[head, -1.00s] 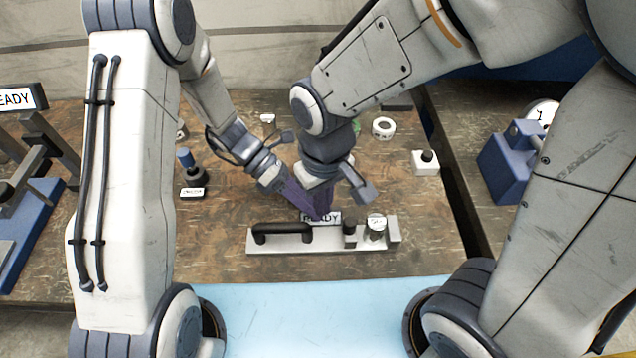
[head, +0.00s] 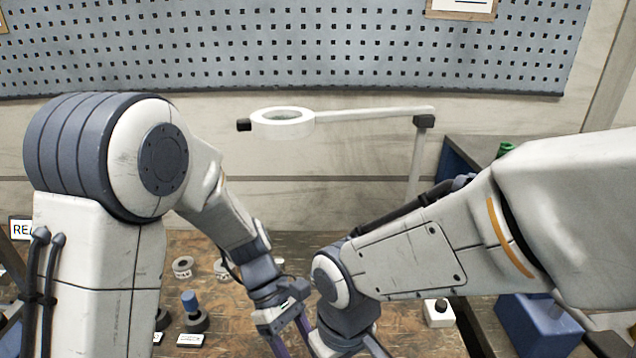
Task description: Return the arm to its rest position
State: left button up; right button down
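A white ring-shaped head (head: 283,122) sits on a thin white boom arm (head: 375,113) in front of the back wall. The boom runs roughly level to a dark joint (head: 424,121) on top of a pale upright post (head: 416,165). A dark knob (head: 243,125) sticks out at the ring's left side. My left gripper (head: 290,338) is low in the picture, well below the ring, with its purple fingers running out of the bottom edge. My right gripper (head: 348,347) is beside it, mostly cut off. Neither gripper touches the boom or ring.
A grey pegboard (head: 300,45) fills the wall above. Small rollers (head: 183,267), a blue-topped knob (head: 190,302) and a black-topped block (head: 438,312) stand on the brown bench. A blue box (head: 535,325) is at right. Space around the ring is clear.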

pick_arm(q)
jog(key=s+a+r+m+t+y, duration=0.1)
jog(key=s+r+m+t+y, duration=0.1)
jog(key=m, duration=0.7)
jog(key=s+a+r+m+t+y, duration=0.1)
jog(key=s+r+m+t+y, duration=0.1)
jog(key=s+m, duration=0.5)
notch_tip(320, 180, up, 3)
jog(key=m+t, duration=0.1)
jog(key=m, duration=0.2)
jog(key=shift+s+a+f+t, duration=0.2)
jog(key=shift+a+t, duration=0.1)
jog(key=shift+t, duration=0.1)
pick_arm(e)
jog(key=s+d+r+n, duration=0.1)
jog(key=s+d+r, duration=0.1)
jog(key=s, duration=0.3)
jog(key=shift+s+r+y, duration=0.2)
jog(key=shift+r+y, duration=0.1)
jog(key=shift+r, duration=0.15)
